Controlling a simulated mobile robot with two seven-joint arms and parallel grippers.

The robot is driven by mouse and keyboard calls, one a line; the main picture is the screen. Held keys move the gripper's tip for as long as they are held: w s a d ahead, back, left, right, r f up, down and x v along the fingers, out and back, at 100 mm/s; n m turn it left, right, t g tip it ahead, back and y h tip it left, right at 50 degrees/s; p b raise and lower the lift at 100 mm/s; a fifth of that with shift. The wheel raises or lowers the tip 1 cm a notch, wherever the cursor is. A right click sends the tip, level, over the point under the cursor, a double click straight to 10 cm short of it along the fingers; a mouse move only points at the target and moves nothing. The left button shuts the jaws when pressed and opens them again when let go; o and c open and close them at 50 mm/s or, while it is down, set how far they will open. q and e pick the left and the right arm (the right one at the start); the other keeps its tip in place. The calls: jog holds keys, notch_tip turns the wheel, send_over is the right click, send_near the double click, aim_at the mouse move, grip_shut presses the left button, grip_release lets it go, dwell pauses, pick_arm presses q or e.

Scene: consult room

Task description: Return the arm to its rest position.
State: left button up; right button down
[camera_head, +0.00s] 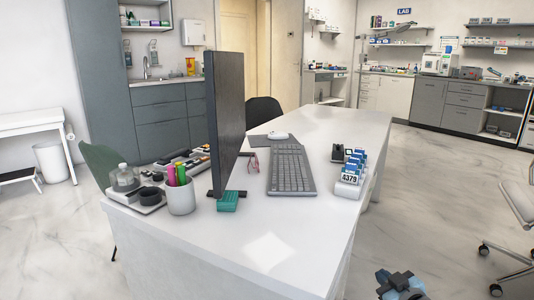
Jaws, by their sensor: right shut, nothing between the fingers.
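My right gripper (400,284) shows at the bottom edge of the head view, right of centre. It is shut and empty. It is low over the floor, to the right of the white desk's front end (268,248), and apart from the desk in the picture. Only a small part of the right arm's end shows; the rest is out of frame. My left gripper is not in view.
The desk carries a monitor (226,120), a keyboard (290,170), a pen cup (181,197), a teal box (228,202) and a rack marked 4379 (350,180). A wheeled chair (515,200) stands at the right. The marble floor (450,200) between desk and chair is clear.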

jog(key=s+a+r+y, duration=0.35)
jog(key=s+a, duration=0.55)
jog(key=s, duration=0.3)
jog(key=s+a+r+y, duration=0.3)
jog(key=s+a+r, duration=0.2)
jog(key=s+a, duration=0.65)
pick_arm(q)
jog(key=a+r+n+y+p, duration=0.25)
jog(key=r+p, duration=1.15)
jog(key=p, duration=1.4)
pick_arm(e)
jog(key=s+d+r+m+h, duration=0.1)
jog(key=d+r+m+h, duration=0.1)
jog(key=r, duration=0.5)
jog(key=s+d+r+m+h, duration=0.1)
jog(key=d+r+h, duration=0.15)
jog(key=r, duration=0.35)
pick_arm(q)
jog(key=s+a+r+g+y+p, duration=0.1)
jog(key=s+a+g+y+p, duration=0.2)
jog(key=p, duration=1.5)
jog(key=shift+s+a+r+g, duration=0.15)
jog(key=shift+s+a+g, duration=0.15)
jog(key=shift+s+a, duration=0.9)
pick_arm(e)
jog(key=s+d+r+g+h, duration=0.2)
jog(key=s+d+g, duration=0.2)
jog(key=d, duration=0.1)
jog(key=shift+s+d, duration=0.2)
